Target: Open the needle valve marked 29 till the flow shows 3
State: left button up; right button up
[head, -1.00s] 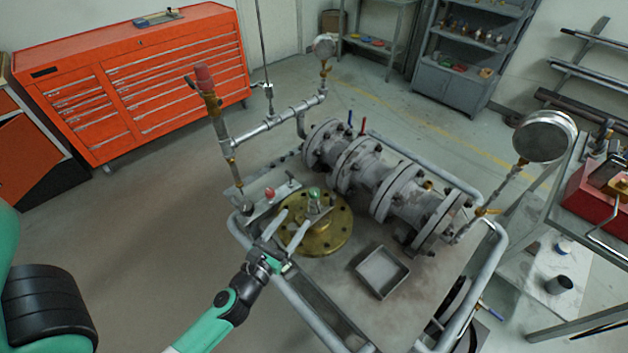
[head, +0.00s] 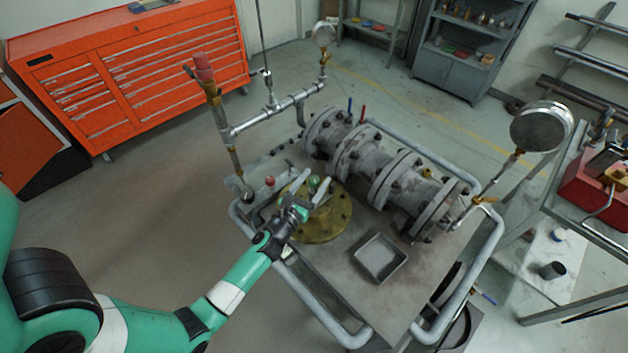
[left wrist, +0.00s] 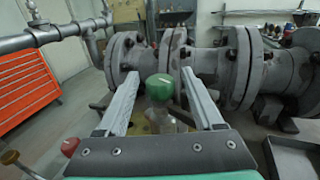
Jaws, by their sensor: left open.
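My left gripper (head: 309,187) is open over the brass flange (head: 335,222) on the cart. In the left wrist view its two fingers (left wrist: 158,95) stand on either side of a green knob (left wrist: 160,87), with gaps on both sides. No marking 29 and no flow reading is legible. My right gripper is not in view.
A flanged pipe assembly (head: 385,175) lies behind the brass flange. A grey tray (head: 380,258) sits on the cart to the right. A vertical pipe with a red top (head: 204,70) rises at the left, and a smaller gauge (head: 324,35) stands behind.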

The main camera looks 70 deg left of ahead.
pick_arm(q)
jog(key=shift+c, duration=0.2)
grip_shut()
jog(key=shift+d+f+n+g+y+b, duration=0.15)
jog(key=shift+n+g+y+b, duration=0.3)
jog(key=shift+b, duration=0.35)
jog(key=n+g+y+b, duration=0.2)
jog(key=g+y+b, duration=0.1)
jog(key=shift+w+n+b, duration=0.1)
jog(key=shift+n+b, duration=0.15)
jog(key=shift+b, duration=0.1)
jog(key=n+g+y+b, duration=0.2)
jog(key=n+g+b, duration=0.1)
jog(key=g, duration=0.1)
jog(key=shift+g+y, duration=0.25)
jog(key=n+g+b, duration=0.2)
jog(key=shift+f+g+y, duration=0.1)
jog(key=shift+g+y, duration=0.2)
jog(key=shift+g, duration=0.1)
jog(key=shift+n+g+b, duration=0.8)
jog(key=shift+g+b, duration=0.15)
jog(key=shift+g, duration=0.15)
